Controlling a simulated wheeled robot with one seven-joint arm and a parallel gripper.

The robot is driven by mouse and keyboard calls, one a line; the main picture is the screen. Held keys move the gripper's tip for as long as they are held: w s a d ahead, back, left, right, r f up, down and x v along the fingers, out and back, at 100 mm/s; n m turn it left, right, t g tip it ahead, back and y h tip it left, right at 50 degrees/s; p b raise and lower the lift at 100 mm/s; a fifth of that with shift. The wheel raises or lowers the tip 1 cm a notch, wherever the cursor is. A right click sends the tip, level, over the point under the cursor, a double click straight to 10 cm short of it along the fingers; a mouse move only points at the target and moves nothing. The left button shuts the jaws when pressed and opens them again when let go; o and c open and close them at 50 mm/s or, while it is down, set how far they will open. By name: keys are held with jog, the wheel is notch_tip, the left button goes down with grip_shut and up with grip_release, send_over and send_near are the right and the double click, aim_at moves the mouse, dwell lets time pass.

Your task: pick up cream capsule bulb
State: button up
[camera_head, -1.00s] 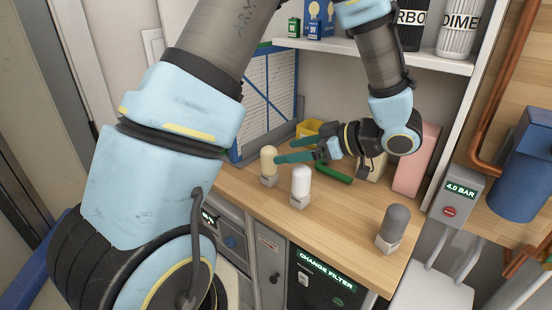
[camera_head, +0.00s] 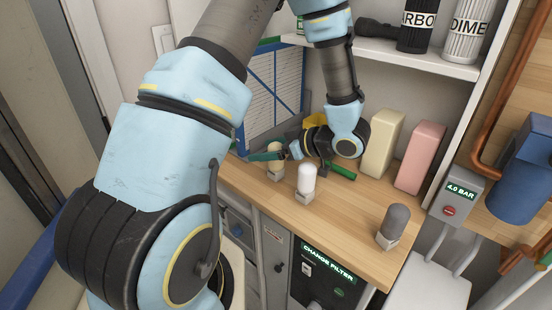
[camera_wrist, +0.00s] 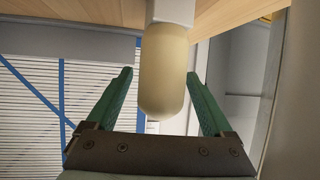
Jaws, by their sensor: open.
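The cream capsule bulb (camera_head: 275,151) stands upright in a small grey socket on the wooden worktop, partly hidden by my gripper in the head view. In the wrist view the cream bulb (camera_wrist: 165,72) hangs inverted in the picture, its rounded tip between my two green fingers. My gripper (camera_wrist: 160,85) is open, with a gap visible on each side of the bulb. In the head view my gripper (camera_head: 272,156) is low over the worktop at the bulb. A white bulb (camera_head: 307,178) and a grey bulb (camera_head: 395,221) stand in their own sockets to the right.
The wooden worktop (camera_head: 340,225) is clear between the white and grey bulbs. A shelf (camera_head: 425,62) with canisters hangs above. A blue-striped chart (camera_head: 275,98) stands at the back left.

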grip_shut()
dwell(0.6)
